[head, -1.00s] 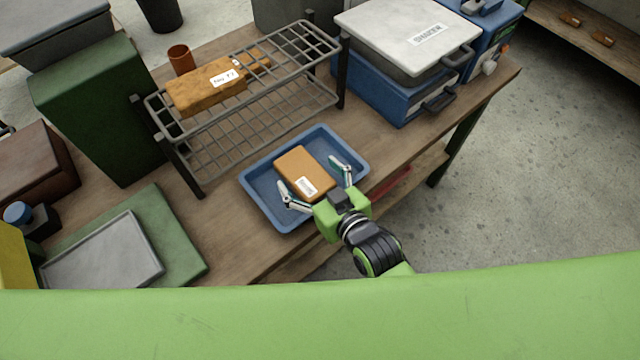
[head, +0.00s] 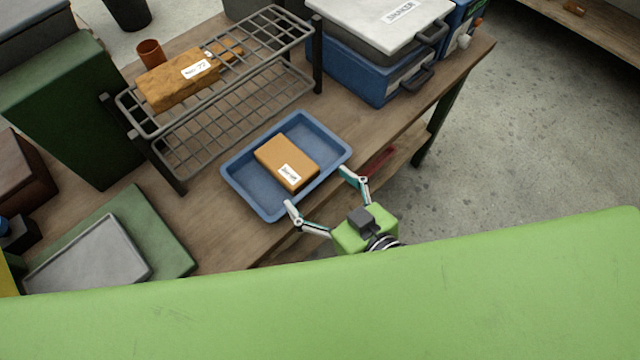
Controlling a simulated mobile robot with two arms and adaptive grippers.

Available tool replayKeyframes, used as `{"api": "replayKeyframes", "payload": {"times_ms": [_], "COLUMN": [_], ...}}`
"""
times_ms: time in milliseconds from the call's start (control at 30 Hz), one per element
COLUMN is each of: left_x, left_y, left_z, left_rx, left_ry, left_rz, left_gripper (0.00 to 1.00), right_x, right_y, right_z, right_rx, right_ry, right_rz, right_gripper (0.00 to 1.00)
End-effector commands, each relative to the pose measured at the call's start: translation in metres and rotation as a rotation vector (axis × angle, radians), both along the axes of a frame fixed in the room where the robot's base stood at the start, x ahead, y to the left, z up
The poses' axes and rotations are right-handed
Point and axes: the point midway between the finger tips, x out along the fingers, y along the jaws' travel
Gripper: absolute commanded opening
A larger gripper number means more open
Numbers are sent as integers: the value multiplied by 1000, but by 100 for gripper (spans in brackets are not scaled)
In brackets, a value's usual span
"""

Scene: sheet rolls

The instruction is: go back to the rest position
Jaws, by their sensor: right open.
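My right gripper (head: 322,190) is open and empty in the head view, at the near edge of the table. Its fingertips are close to the near rim of the blue tray, apart from the orange-brown block. The block (head: 276,167) with a white label lies in the blue tray (head: 240,188). My left gripper is not in view.
A two-level wire rack (head: 262,98) holds a labelled brown block (head: 165,88). A grey-lidded blue box (head: 352,72) stands at the back right. A green mat (head: 172,238) with a grey plate (head: 95,262) lies at left. Open floor (head: 530,140) is on the right.

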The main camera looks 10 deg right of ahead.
Motion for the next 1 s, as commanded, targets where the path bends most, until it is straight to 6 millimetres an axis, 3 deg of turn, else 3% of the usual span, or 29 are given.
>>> {"api": "replayKeyframes", "payload": {"times_ms": [367, 567, 700, 1000], "left_x": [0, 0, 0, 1], "left_y": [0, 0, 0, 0], "left_z": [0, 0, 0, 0], "left_rx": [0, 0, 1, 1], "left_ry": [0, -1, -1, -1], "left_rz": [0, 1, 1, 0], "left_gripper": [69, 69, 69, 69], "right_x": [1, -3, -23, -74], "right_y": [-5, -46, -86, -138], "right_z": [-4, -37, -62, -82], "right_rx": [-13, -118, -200, -290], "right_ry": [23, 230, 435, 740], "right_rz": [-9, -86, -159, -262], "right_gripper": [82, 82, 82, 82]}}
